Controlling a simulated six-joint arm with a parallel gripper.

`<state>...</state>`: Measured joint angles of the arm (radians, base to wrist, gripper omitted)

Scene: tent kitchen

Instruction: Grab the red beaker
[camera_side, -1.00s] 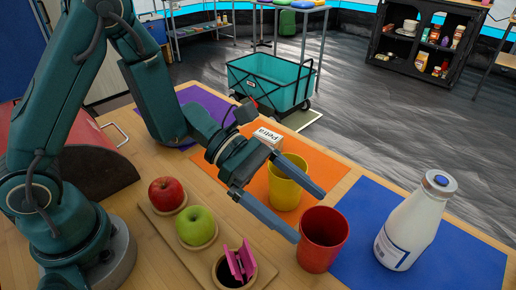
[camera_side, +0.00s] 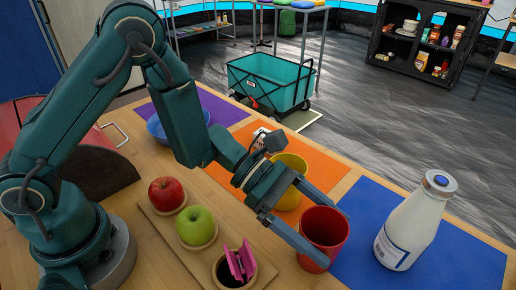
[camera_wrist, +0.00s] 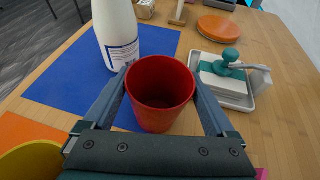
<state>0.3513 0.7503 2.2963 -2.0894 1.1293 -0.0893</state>
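The red beaker (camera_side: 325,232) stands upright on the table at the front edge of the blue mat in the side view. It also shows in the wrist view (camera_wrist: 161,92), empty and with its opening up. My gripper (camera_side: 338,240) is open, with one finger on each side of the beaker. In the wrist view the fingers (camera_wrist: 162,85) flank the beaker, close to its walls. I cannot tell whether either finger touches it.
A yellow cup (camera_side: 289,181) stands on the orange mat (camera_side: 336,174), close behind my gripper. A white bottle (camera_side: 414,226) stands on the blue mat (camera_side: 463,262) to the right. A wooden holder (camera_side: 172,231) with a red apple, a green apple and a pink item lies to the left.

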